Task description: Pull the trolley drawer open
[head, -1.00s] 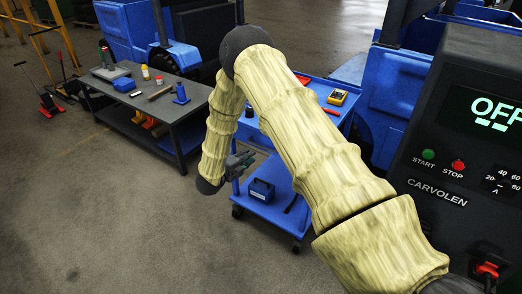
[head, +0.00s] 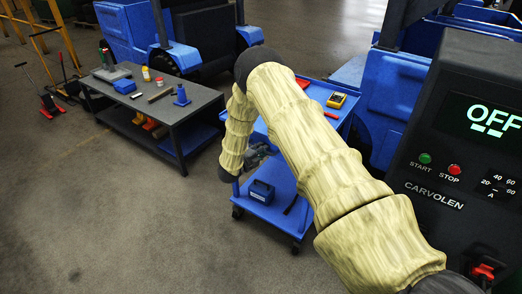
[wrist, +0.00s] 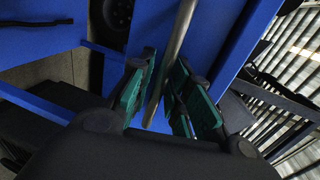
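The blue trolley (head: 277,217) stands behind my arm in the head view; my arm covers much of its upper part, and I cannot make out the drawer front there. My gripper (head: 260,153) is at the trolley's left side, partly hidden by my arm. In the wrist view my gripper (wrist: 163,100) is open, with green-padded fingers on either side of a grey metal bar (wrist: 181,35), which looks like the drawer handle. Gaps show beside the bar, so it does not look clamped. Blue panels (wrist: 225,45) lie behind it.
A dark workbench (head: 190,108) with tools stands to the left. A control cabinet (head: 440,215) is close at right. The floor in front is clear.

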